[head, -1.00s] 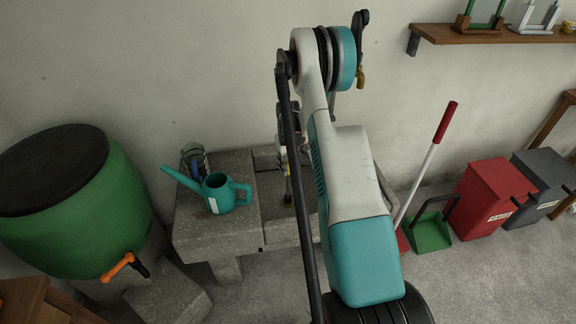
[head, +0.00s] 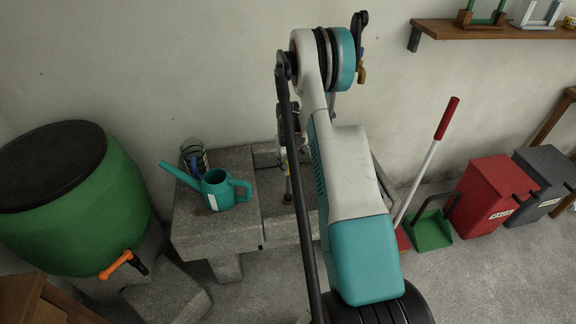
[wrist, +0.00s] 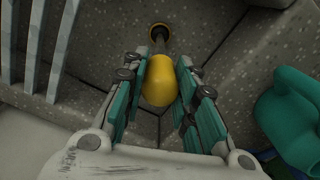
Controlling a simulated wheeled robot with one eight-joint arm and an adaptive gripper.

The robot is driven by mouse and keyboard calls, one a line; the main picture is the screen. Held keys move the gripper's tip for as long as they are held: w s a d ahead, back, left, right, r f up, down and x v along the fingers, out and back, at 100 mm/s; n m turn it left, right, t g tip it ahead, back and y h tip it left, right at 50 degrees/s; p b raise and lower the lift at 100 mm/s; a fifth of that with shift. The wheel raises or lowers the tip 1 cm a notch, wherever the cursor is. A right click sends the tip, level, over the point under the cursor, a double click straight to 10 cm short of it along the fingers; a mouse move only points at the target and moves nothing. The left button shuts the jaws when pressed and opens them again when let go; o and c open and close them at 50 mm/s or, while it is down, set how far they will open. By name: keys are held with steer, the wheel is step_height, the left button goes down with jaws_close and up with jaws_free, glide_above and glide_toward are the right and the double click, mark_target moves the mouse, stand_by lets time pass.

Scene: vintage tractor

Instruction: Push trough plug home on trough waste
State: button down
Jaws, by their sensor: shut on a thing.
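In the wrist view, my gripper (wrist: 162,66) is shut on a yellow, rounded piece, which I take to be the trough plug (wrist: 159,86). Its teal pads lie on both sides of it. Beyond the plug a dark round fitting with a brass-coloured edge, likely the trough waste (wrist: 159,33), shows against the speckled stone. The plug's far end and any contact with the fitting cannot be made out. In the head view, my gripper (head: 287,160) points down over the stone trough (head: 275,232), partly hidden by my arm.
A teal watering can (head: 216,190) and a glass jar (head: 194,157) stand on the stone top to the left; the can also shows at the wrist view's right (wrist: 290,115). A green barrel (head: 95,220) is farther left. A broom, green dustpan and red bin (head: 492,195) stand to the right.

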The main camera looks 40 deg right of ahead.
steer(key=shift+f, duration=0.2)
steer(key=c, duration=1.2)
jaws_free()
step_height(320, 180, up, 12)
